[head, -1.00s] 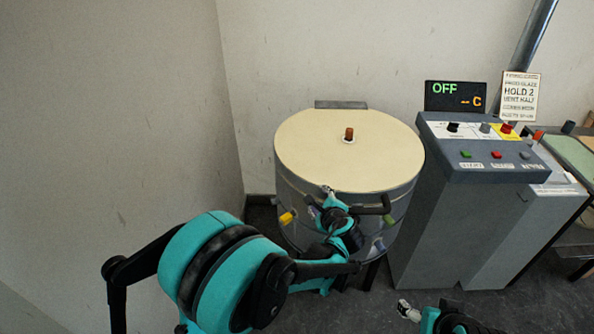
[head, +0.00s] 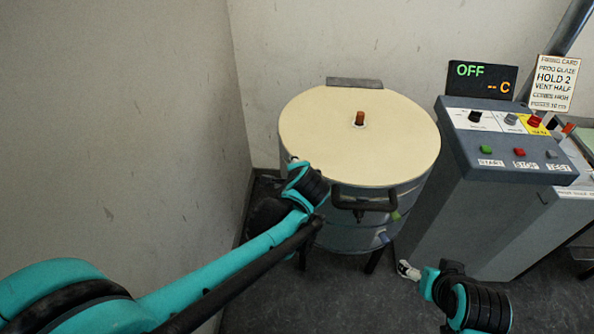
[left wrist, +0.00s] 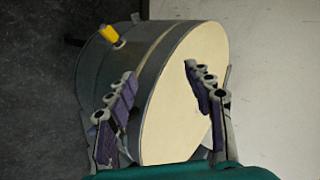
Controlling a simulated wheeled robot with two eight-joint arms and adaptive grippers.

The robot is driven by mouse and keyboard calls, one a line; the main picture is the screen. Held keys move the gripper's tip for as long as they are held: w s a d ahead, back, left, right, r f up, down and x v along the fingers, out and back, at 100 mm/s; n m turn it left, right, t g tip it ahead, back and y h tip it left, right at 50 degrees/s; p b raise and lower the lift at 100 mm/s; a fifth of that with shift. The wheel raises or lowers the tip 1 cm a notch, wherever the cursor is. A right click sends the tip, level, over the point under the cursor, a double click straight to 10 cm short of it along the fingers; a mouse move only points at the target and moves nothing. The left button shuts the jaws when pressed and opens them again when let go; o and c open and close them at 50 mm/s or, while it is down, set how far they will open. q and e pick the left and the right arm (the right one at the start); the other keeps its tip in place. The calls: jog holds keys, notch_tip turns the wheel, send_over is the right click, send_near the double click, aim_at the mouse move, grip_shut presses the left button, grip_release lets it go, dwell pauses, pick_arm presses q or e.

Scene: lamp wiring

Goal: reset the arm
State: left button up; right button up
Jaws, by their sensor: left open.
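My left arm reaches in from the left. Its gripper (head: 294,161) is at the left edge of the round kiln's cream lid (head: 350,148). In the left wrist view the left gripper (left wrist: 160,75) has its fingers spread, with the lid (left wrist: 185,100) showing between and beyond them. I see nothing held; whether a finger touches the kiln I cannot tell. My right gripper (head: 408,270) is low at the front right, over the floor by the control cabinet. Its fingers are too small to read.
The kiln has a black front handle (head: 364,203) and a brown lid knob (head: 359,118). A yellow plug (left wrist: 109,34) sticks out of its side. The control panel (head: 515,140) stands to the right, below a display reading OFF (head: 482,79). A bare wall (head: 110,130) is on the left.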

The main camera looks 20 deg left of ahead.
dwell(0.3)
pick_arm(q)
jog(key=s+n+g+h, duration=0.1)
jog(key=s+n+h, duration=0.3)
jog(key=s+n, duration=0.7)
jog(key=s, duration=0.7)
jog(key=shift+s+a+f+n+g, duration=0.15)
jog(key=shift+f+n+g, duration=0.15)
jog(key=shift+f+g, duration=0.1)
